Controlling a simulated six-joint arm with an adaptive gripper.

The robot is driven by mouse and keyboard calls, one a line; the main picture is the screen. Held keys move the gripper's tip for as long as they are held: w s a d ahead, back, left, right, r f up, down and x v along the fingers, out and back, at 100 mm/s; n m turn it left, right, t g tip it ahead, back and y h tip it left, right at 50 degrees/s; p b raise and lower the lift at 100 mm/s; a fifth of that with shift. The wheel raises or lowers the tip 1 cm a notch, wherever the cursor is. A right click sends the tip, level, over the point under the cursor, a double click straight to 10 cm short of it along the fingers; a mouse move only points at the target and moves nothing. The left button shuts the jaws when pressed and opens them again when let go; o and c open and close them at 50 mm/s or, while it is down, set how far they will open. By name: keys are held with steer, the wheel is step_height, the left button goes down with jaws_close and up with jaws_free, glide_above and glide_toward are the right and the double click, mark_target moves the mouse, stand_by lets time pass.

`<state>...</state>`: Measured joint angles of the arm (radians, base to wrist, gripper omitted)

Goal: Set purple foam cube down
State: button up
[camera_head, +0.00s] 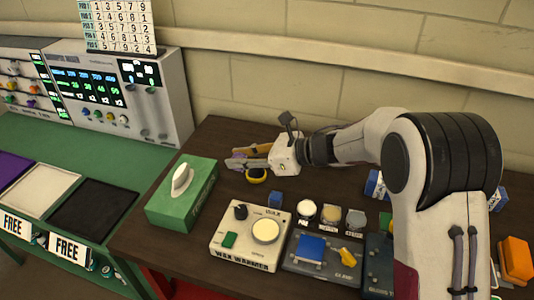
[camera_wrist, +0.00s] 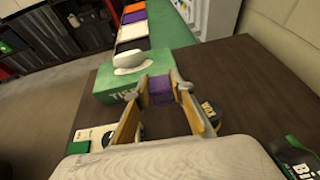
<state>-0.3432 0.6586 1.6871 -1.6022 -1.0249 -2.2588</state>
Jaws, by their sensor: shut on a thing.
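The purple foam cube (camera_wrist: 161,90) is between the fingertips of my gripper (camera_wrist: 162,92) in the wrist view. My gripper is shut on it. In the head view my gripper (camera_head: 236,160) is over the back left of the dark brown table (camera_head: 225,137), and only a little purple shows at its tips. The cube appears to be above the table; whether it touches cannot be told. A yellow and black round thing (camera_head: 257,177) is just below my gripper in the head view.
A green tissue box (camera_head: 168,204) stands left of my gripper. A wax warmer (camera_head: 237,248), a small blue cube (camera_head: 275,200) and several small jars stand in front. Brown table surface is bare behind my gripper. A green counter with trays (camera_head: 95,211) lies further left.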

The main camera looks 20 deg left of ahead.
steer(key=w+d+m+t+h, duration=0.2)
steer(key=w+m+t, duration=0.6)
steer(key=w, duration=1.1)
steer(key=shift+d+r+t+h, duration=0.15)
steer(key=shift+r+t+h, duration=0.15)
steer(key=shift+h, duration=0.7)
steer(key=shift+s+f, duration=0.1)
steer(key=shift+f, duration=3.1)
steer(key=shift+f, duration=1.85)
steer(key=shift+f, duration=0.15)
